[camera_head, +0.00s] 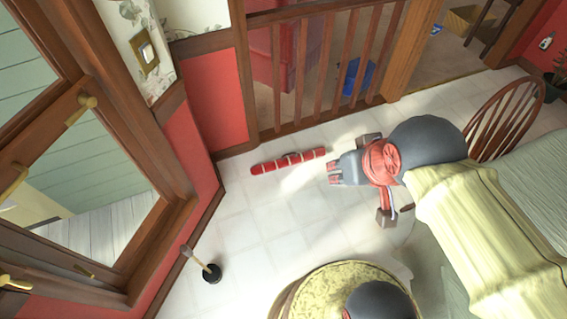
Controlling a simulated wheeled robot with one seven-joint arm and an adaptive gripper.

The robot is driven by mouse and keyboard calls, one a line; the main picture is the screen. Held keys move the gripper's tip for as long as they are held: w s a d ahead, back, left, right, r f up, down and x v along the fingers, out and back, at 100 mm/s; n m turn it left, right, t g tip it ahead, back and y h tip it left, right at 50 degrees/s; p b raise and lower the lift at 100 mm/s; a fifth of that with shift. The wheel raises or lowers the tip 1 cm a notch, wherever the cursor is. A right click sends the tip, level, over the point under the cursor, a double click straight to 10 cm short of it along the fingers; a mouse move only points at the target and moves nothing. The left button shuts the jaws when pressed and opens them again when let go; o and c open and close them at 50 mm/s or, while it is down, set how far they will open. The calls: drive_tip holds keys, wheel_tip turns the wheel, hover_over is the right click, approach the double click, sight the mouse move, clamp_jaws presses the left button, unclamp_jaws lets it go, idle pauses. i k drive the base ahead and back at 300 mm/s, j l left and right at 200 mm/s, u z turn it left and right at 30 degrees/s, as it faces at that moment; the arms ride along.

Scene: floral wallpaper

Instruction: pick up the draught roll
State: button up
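The draught roll (288,160) is a long, thin red roll with pale bands. It lies on the tiled floor, a little out from the foot of the wooden railing, slightly tilted in the picture. My gripper (335,172), grey with red parts, is at the end of my arm, right of the roll in the picture and apart from it. Its fingers are small and seen from above, so their opening is unclear. Nothing covers the roll.
A wooden railing (317,75) stands behind the roll. A plunger-like object (209,272) stands on the floor at lower left. A round patterned stool (322,294) is at the bottom, and a wooden chair (508,116) is at right.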

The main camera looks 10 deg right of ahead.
sight(296, 158)
drive_tip(key=i+l+u, duration=0.65)
drive_tip(key=i+l, duration=0.25)
drive_tip(key=i+l+u, duration=0.3)
drive_tip(key=l, duration=0.25)
